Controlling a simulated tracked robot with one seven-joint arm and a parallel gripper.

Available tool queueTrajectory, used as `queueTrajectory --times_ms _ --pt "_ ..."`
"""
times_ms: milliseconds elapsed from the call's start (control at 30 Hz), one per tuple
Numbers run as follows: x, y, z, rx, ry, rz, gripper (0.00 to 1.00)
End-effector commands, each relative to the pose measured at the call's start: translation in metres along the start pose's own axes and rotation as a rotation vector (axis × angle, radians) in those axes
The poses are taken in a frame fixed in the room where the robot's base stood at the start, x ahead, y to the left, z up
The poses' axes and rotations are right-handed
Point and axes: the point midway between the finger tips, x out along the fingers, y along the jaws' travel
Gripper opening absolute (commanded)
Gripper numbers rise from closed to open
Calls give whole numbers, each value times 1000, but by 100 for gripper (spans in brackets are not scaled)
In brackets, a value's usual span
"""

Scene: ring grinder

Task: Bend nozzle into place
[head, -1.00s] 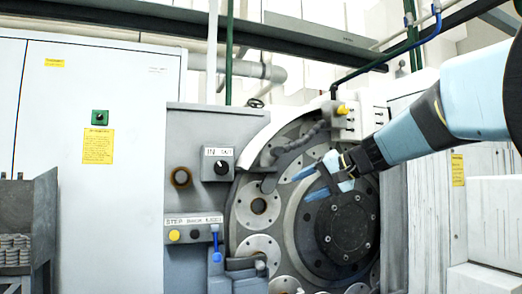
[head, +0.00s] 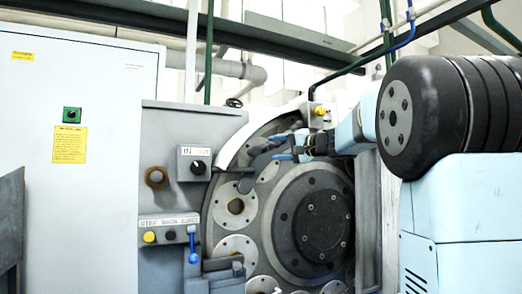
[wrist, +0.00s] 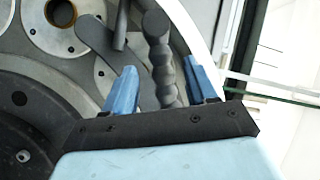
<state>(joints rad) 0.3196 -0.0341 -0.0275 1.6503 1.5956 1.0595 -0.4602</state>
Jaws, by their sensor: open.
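The nozzle (head: 259,165) is a dark grey bent hose. It hangs at the upper left of the grinder's round face in the head view, and its tip points down over the discs. In the wrist view its beaded segments (wrist: 160,55) run between my two blue fingers. My gripper (head: 280,153) is at the hose from the right in the head view. In the wrist view my gripper (wrist: 158,80) is open, with a finger on each side of the hose and visible gaps. Part of the hose is hidden behind my gripper in the head view.
The grinder's large dark hub (head: 322,220) and several pale discs (head: 236,205) lie below the nozzle. A curved white guard (head: 238,150) borders the face. A control box with a knob (head: 198,165) and a button panel (head: 168,236) stand to the left.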

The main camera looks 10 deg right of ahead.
Motion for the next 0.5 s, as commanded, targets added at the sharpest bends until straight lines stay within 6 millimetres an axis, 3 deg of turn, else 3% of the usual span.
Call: queueTrajectory --times_ms 200,500 --pt "38 0 0 1 -2 0 57" --pt "65 0 0 0 -1 0 57"
